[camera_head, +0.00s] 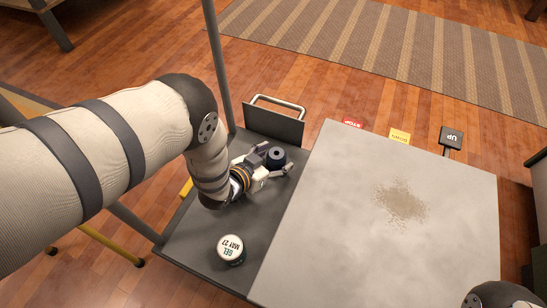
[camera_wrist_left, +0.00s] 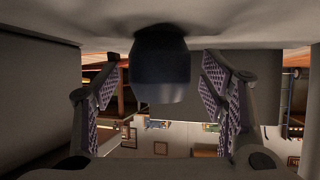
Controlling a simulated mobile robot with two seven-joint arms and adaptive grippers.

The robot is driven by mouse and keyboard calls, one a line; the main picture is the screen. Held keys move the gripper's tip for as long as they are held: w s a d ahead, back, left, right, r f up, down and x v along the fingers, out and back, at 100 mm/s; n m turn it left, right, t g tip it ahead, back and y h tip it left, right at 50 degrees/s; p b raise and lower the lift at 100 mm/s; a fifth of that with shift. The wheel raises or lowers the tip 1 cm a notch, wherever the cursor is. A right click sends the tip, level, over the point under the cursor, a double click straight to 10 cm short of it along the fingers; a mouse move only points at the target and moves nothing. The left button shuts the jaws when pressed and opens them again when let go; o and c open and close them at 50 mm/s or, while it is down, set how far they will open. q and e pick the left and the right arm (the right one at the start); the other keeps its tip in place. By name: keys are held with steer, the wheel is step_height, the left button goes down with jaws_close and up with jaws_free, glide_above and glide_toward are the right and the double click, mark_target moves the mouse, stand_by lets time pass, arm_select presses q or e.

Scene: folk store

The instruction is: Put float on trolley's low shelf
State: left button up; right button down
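A dark blue, rounded object with a ring-shaped top, which seems to be the float (camera_head: 276,156), stands on a dark grey low surface (camera_head: 203,228), which looks like the trolley's low shelf. My left gripper (camera_head: 269,161) is low over this surface, its fingers spread on either side of the float. The left wrist view appears upside down; there the float (camera_wrist_left: 160,66) is between the open fingers (camera_wrist_left: 160,100), with a visible gap on both sides. Only part of my right arm shows at the bottom right of the head view; its gripper is out of view.
A white-topped can labelled GEL (camera_head: 231,249) stands on the dark surface near the front. A broad pale panel (camera_head: 350,235) with a brown speckled patch lies to the right. A grey post (camera_head: 218,65) rises behind. STOP (camera_head: 351,124) and UP (camera_head: 451,137) signs stand beyond the panel.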

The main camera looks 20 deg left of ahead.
arm_select(q)
steer(key=shift+s+r+p, duration=0.15)
steer(key=shift+r+p, duration=0.15)
steer(key=shift+p, duration=0.05)
steer(key=p+v, duration=0.5)
steer(key=v, duration=0.6)
steer(key=shift+s+p, duration=0.3)
steer(key=shift+s, duration=0.05)
arm_select(e)
steer(key=shift+t, duration=0.4)
steer(key=r, duration=0.2)
steer(key=w+r, duration=0.1)
steer(key=r, duration=0.1)
steer(key=shift+d+r, duration=0.15)
steer(key=shift+r, duration=0.05)
arm_select(q)
steer(key=shift+a, duration=0.1)
